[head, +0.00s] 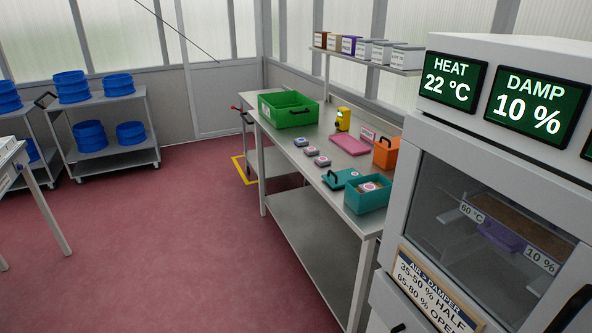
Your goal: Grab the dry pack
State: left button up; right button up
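No label in the head view lets me tell which item is the dry pack. Several small grey packs with pale tops, such as this grey pack (311,151), lie on the steel bench (286,134). A teal box (368,197) at the bench's near end holds a small pale pack with a reddish mark (369,187). A teal lid with a dark handle (341,179) lies beside the box. An orange box with a dark handle (386,153) stands behind it. Neither of my grippers is in view.
The bench also holds a green crate (288,118), a yellow device (343,119) and a pink tray (350,144). A grey cabinet (402,210) with displays blocks the right. Carts with blue tubs (90,136) stand at left. Red floor (190,240) between is clear.

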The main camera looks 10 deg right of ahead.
aim_at(368, 187)
jog(key=i+j, duration=0.1)
jog(key=i, duration=0.4)
jog(key=i+j, duration=0.1)
jog(key=i, duration=0.4)
jog(key=i+j, duration=0.15)
jog(key=i, duration=0.35)
jog(key=i+z, duration=0.25)
jog(key=z, duration=0.25)
jog(key=i+j+z, duration=0.2)
jog(key=z, duration=0.25)
jog(key=i+j+z, duration=0.2)
jog(key=z, duration=0.3)
jog(key=i+j+z, duration=0.15)
jog(key=j+z, duration=0.2)
jog(key=z, duration=0.15)
